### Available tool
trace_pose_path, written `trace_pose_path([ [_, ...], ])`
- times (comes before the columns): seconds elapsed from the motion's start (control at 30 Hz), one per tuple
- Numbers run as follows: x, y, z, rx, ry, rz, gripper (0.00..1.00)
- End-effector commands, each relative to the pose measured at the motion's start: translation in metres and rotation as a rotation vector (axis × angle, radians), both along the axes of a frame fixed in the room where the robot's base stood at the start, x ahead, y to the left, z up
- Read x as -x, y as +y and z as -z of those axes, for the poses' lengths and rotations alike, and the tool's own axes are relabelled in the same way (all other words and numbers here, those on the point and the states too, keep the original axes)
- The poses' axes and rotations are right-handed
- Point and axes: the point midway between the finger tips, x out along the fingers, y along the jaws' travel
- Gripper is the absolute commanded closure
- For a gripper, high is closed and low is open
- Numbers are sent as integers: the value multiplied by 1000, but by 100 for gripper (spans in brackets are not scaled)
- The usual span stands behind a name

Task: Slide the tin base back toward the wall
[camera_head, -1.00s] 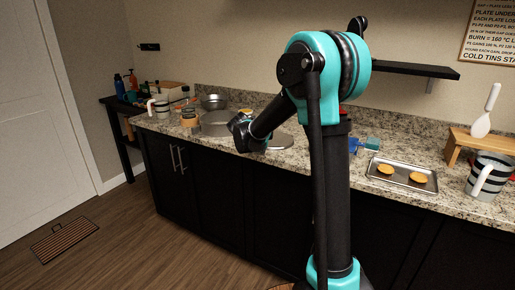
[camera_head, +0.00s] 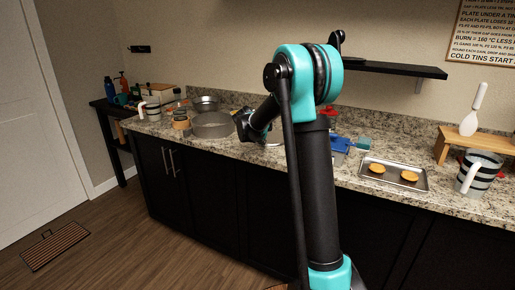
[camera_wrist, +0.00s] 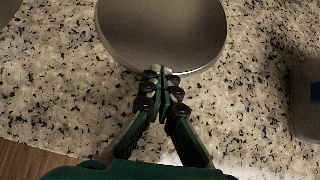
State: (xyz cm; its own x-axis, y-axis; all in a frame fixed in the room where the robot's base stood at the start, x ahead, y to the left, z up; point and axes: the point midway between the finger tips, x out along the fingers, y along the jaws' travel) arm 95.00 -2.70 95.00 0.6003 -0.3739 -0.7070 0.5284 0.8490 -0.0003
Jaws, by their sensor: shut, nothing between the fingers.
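The tin base is a round, flat grey metal disc on the granite counter. It fills the top middle of the wrist view (camera_wrist: 165,30). In the head view only a sliver of it (camera_head: 273,143) shows, mostly hidden behind my arm. My gripper (camera_wrist: 160,72) is shut and empty, with its fingertips at the disc's near edge. They overlap the rim in the picture; I cannot tell whether they touch it. In the head view my gripper is largely hidden by its own wrist and arm.
A round grey tin (camera_head: 212,125) stands left of my gripper, with a metal bowl (camera_head: 206,103) behind. A blue item (camera_head: 340,144) and a tray (camera_head: 395,174) with two tarts lie right. In the wrist view, bare counter (camera_wrist: 70,90) lies left of the fingers.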

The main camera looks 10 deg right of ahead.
Motion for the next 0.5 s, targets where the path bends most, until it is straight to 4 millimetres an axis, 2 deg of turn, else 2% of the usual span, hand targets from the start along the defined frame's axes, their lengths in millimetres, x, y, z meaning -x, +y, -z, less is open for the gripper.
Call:
trace_pose_path([
  [0.1, -32, -21, 0, -1, 0, 4, 100],
  [0.5, -124, -78, 1, -1, 0, 2, 100],
])
